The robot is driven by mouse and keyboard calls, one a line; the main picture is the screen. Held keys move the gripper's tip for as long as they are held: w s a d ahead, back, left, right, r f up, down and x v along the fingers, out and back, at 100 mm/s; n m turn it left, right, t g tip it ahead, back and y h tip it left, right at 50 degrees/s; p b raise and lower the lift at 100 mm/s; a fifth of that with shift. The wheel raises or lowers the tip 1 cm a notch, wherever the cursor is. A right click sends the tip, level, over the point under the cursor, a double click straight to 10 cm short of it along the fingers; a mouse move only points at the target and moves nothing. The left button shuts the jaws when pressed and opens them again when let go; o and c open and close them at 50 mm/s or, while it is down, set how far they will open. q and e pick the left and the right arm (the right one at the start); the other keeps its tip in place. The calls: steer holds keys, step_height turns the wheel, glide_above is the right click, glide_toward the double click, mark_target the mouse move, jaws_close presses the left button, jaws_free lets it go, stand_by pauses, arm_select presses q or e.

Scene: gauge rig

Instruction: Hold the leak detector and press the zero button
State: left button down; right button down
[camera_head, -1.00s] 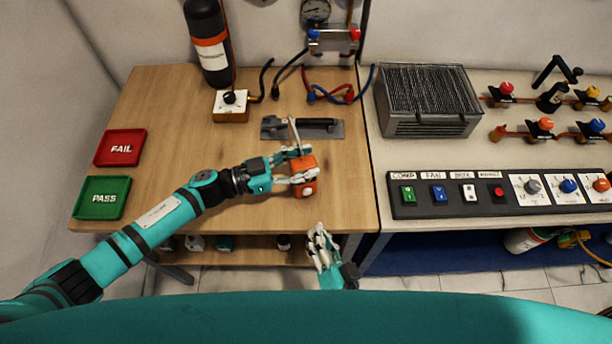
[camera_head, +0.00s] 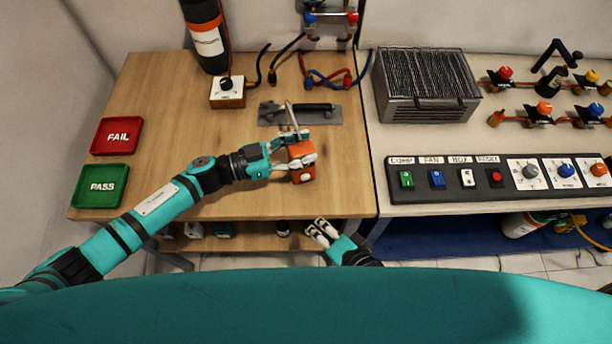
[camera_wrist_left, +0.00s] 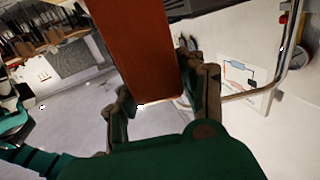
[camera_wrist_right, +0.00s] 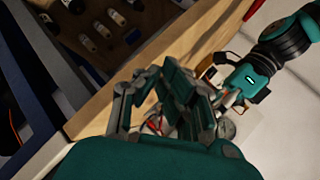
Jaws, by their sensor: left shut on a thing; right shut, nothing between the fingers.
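The leak detector (camera_head: 303,172) is an orange box with a thin probe rising from it. My left gripper (camera_head: 290,160) is shut on it near the front right of the wooden table. The detector's orange body (camera_wrist_left: 140,45) fills the upper middle of the left wrist view between the fingers. A pale round spot shows low on its front in the head view; I cannot tell whether that is the zero button. My right gripper (camera_head: 321,232) is shut and empty, below and apart from the detector, by the table's front edge. It also shows in the right wrist view (camera_wrist_right: 170,85).
A red FAIL tray (camera_head: 117,137) and a green PASS tray (camera_head: 101,187) stand at left. A control panel (camera_head: 450,192) is on the right bench. The table's middle left is clear.

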mark_target(305, 177)
steer(key=shift+w, duration=0.15)
steer(key=shift+w+a, duration=0.4)
steer(key=shift+w, duration=0.95)
steer(key=shift+w+a, duration=0.45)
steer(key=shift+w, duration=0.95)
steer(key=shift+w+a, duration=0.4)
steer(key=shift+w, duration=0.95)
steer(key=shift+w, duration=0.1)
steer(key=shift+w+a, duration=0.1)
steer(key=shift+w, duration=0.2)
steer(key=shift+w+a, duration=0.1)
steer(key=shift+w, duration=0.3)
steer(key=shift+s, duration=0.15)
steer(key=shift+s+d, duration=0.25)
steer(key=shift+s, duration=0.45)
